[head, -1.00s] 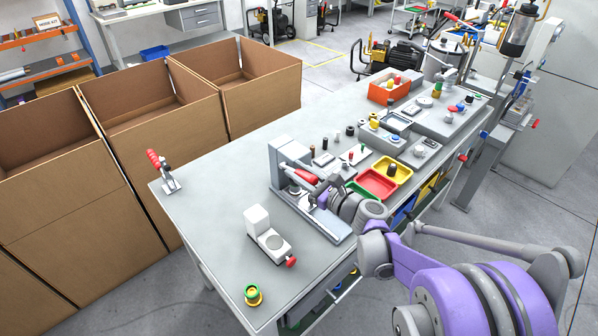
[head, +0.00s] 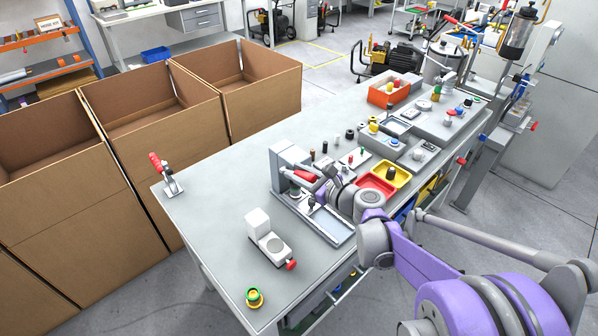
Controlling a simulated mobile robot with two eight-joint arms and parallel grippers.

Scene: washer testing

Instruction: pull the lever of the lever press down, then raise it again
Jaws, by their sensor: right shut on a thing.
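The lever press (head: 284,158) stands near the middle of the grey workbench, with a grey upright column and a flat base plate. Its lever has a red grip (head: 305,176), which points right and slightly toward me, low beside the column. My right gripper (head: 315,184) is at this red grip and shut on it. The fingers are small in the view, and the purple and grey wrist hides part of the lever's end. The base of the press shows in front, with a pale recessed area at its right end. My left gripper is not in view.
A red-handled clamp (head: 170,180) stands at the left edge. Red (head: 377,184) and yellow (head: 394,172) trays lie right of my wrist. Cardboard boxes (head: 140,120) line the left.

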